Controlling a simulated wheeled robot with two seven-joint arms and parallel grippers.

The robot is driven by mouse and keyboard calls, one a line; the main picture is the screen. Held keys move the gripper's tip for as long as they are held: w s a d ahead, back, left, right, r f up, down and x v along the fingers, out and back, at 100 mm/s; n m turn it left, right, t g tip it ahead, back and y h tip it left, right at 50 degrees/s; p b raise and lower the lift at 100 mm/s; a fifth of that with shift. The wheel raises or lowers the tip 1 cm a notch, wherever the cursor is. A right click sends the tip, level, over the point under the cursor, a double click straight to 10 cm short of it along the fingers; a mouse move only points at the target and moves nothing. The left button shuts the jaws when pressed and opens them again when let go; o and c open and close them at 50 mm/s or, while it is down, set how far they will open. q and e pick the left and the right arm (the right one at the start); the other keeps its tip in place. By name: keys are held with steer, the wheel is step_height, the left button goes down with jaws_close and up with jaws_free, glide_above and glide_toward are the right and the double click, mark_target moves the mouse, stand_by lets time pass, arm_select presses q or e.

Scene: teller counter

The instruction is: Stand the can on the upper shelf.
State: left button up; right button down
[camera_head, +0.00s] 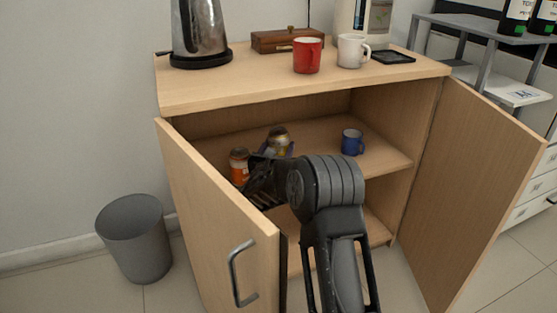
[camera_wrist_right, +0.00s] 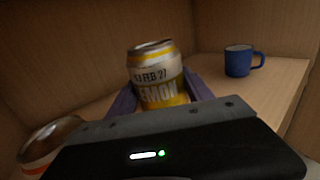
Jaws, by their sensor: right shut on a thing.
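The yellow and silver can (camera_head: 278,136), labelled LEMON, is inside the open cabinet over the upper shelf (camera_head: 386,158). My right gripper (camera_head: 281,150) is shut on it. In the right wrist view the can (camera_wrist_right: 158,72) stands nearly upright, leaning slightly, between the purple fingers. Its lower part is hidden by the gripper, so I cannot tell whether it touches the shelf. My left gripper is not in view.
A jar with an orange label (camera_head: 239,167) stands left of the can, close to my gripper. A blue mug (camera_head: 352,142) stands to the right on the upper shelf, with bare shelf between. Both cabinet doors, left (camera_head: 215,215) and right (camera_head: 475,180), are open.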

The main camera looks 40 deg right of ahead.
step_height(320, 180, down, 3)
steer(key=shift+f+b, duration=0.2)
steer(key=shift+b, duration=0.35)
steer(key=shift+f, duration=0.3)
steer(key=shift+f, duration=0.15)
steer(key=shift+c, duration=2.1)
jaws_free()
steer(key=shift+s+a, duration=0.1)
steer(key=shift+a, duration=0.1)
steer(key=p+v, duration=0.2)
steer(key=v, duration=0.9)
steer(key=shift+s+a+p, duration=0.25)
steer(key=shift+p, duration=0.15)
